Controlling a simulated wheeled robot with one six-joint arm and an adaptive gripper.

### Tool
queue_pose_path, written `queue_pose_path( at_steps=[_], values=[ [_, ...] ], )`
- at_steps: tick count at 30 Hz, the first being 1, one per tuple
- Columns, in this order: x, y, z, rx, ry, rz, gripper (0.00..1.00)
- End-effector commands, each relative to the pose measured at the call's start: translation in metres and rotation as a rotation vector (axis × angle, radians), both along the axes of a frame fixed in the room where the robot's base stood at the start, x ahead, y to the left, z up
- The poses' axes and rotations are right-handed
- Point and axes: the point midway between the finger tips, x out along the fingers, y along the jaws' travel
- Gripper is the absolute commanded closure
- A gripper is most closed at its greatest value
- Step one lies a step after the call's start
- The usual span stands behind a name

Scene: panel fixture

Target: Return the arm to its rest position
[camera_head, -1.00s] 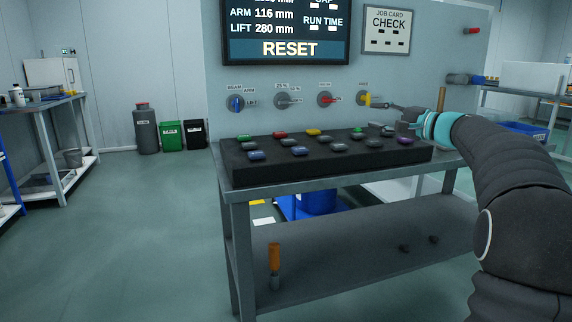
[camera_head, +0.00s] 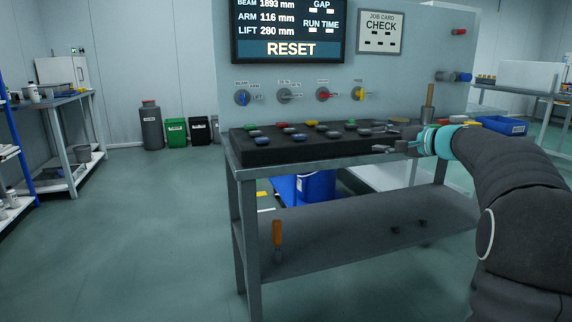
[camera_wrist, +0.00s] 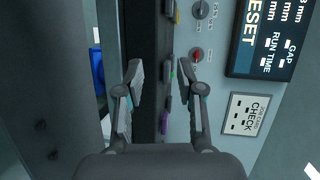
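My arm (camera_head: 520,185) reaches in from the right side of the head view, over the right end of the bench. My gripper (camera_head: 384,136) is at the right end of the black tray, in front of the panel and below the yellow knob (camera_head: 358,94), clear of it. In the wrist view my gripper (camera_wrist: 160,70) has its two fingers spread apart with nothing held between them. The tray's dark front edge and coloured pieces show behind the gap.
The panel (camera_head: 415,75) carries blue (camera_head: 242,97), grey (camera_head: 284,96) and red (camera_head: 325,95) knobs, a screen (camera_head: 290,35) and a job card (camera_head: 380,32). The tray (camera_head: 280,152) holds several coloured pieces on the bench (camera_head: 240,172). Open floor (camera_head: 140,220) lies left.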

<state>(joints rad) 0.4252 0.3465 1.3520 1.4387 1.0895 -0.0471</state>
Motion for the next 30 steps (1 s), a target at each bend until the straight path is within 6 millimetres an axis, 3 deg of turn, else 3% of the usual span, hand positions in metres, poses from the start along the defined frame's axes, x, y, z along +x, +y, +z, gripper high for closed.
queue_pose_path(
  at_steps=[5, 11, 18, 24, 30],
  values=[
    [-0.012, -0.001, -0.048, -0.086, 0.104, -0.001, 0.62],
    [-0.059, 0.011, -0.107, -0.270, 0.255, 0.026, 0.62],
    [-0.176, 0.041, -0.166, -0.631, 0.427, 0.139, 0.62],
    [-0.271, 0.056, -0.191, -0.911, 0.476, 0.243, 0.62],
    [-0.352, 0.064, -0.205, -1.152, 0.464, 0.333, 0.62]
  ],
)
